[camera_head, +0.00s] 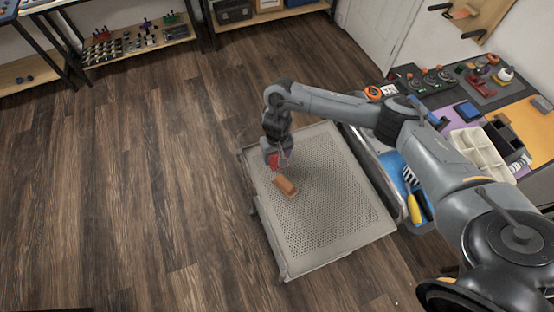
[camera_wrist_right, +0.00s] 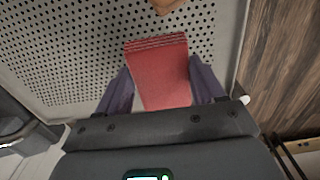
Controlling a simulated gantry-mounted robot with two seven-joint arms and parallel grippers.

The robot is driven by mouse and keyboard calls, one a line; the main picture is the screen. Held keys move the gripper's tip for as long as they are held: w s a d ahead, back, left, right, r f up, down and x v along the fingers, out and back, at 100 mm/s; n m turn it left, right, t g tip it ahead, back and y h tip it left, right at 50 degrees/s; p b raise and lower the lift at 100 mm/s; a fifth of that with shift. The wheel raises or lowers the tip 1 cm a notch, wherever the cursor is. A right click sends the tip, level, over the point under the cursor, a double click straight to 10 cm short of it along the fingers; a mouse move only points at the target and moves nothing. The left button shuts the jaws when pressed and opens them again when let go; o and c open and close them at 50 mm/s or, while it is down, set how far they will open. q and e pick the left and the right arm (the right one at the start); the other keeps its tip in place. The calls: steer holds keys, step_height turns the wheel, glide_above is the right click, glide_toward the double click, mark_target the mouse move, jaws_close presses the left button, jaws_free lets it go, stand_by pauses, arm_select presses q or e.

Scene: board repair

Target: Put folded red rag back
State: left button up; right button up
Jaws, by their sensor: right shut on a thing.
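The folded red rag (camera_head: 278,161) is between the fingers of my right gripper (camera_head: 274,156) over the far-left part of a perforated grey cart top (camera_head: 335,195). In the right wrist view the rag (camera_wrist_right: 161,75) shows as a flat red block with layered folds at its far end. My right gripper (camera_wrist_right: 163,92) is shut on it, one purple-grey finger on each side. I cannot tell whether the rag touches the cart top. My left gripper is not in view.
An orange-brown block (camera_head: 285,187) lies on the cart top close to the rag. The rest of the cart top is bare. A workbench (camera_head: 463,125) with tools and trays stands at the right. Shelves (camera_head: 140,42) stand at the back left. The wood floor (camera_head: 130,180) at left is clear.

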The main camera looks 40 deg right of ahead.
step_height(320, 180, down, 2)
steer(key=shift+s+f+b, duration=0.1)
steer(key=shift+f+b, duration=0.05)
steer(key=shift+b, duration=0.2)
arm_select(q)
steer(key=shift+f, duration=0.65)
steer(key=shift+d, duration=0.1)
arm_select(e)
steer(key=o, duration=0.9)
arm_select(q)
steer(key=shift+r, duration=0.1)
arm_select(e)
steer(key=shift+o, duration=0.2)
